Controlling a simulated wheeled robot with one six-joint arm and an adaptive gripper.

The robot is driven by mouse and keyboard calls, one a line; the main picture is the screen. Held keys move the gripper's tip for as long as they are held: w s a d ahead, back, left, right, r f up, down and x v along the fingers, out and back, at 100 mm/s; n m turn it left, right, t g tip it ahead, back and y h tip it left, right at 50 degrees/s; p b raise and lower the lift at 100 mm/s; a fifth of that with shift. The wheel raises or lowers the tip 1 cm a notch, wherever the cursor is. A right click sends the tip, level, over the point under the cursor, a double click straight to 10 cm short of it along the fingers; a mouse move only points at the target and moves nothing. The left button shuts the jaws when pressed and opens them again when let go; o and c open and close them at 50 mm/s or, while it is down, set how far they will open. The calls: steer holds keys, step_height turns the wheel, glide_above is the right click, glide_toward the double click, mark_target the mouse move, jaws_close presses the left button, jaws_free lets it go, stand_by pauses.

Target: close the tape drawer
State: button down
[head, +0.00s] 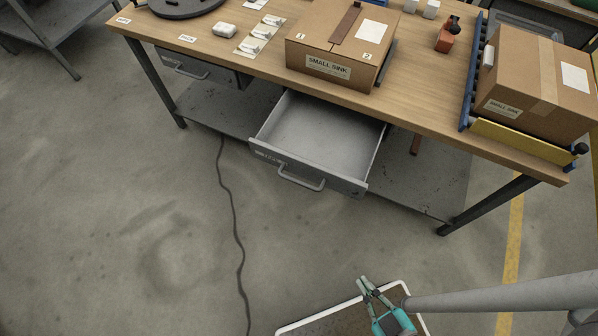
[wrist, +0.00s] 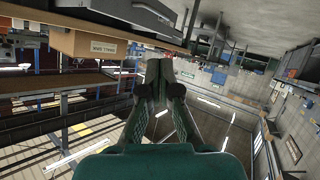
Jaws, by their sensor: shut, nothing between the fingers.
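A grey metal drawer (head: 310,140) hangs open under the wooden workbench, pulled out toward me. Its inside looks empty, and its front panel carries a grey bar handle (head: 301,178). A label on the front panel is too small to read. My gripper (head: 364,283) is at the bottom right in the head view, well in front of the drawer and apart from it. It is shut and empty. The wrist view shows its fingers (wrist: 159,72) together, with nothing between them. I cannot make out the drawer in the wrist view.
A second drawer (head: 203,69) under the bench at left is closed. A bench leg (head: 480,208) stands right of the open drawer. A dark cable (head: 232,220) lies on the clear floor.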

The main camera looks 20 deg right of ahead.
steer(key=w+f+n+g+h, duration=0.1)
steer(key=w+f+n+g, duration=0.3)
steer(key=f+n, duration=0.8)
steer(key=n+t+h, duration=0.4)
steer(key=n+h, duration=0.7)
steer(key=h, duration=0.2)
glide_toward(299, 166)
steer(key=x, duration=0.7)
steer(key=shift+w+r, duration=0.15)
steer(key=x, duration=2.5)
steer(key=shift+d+f, duration=0.2)
steer(key=shift+f, duration=0.2)
steer(key=shift+r, duration=0.1)
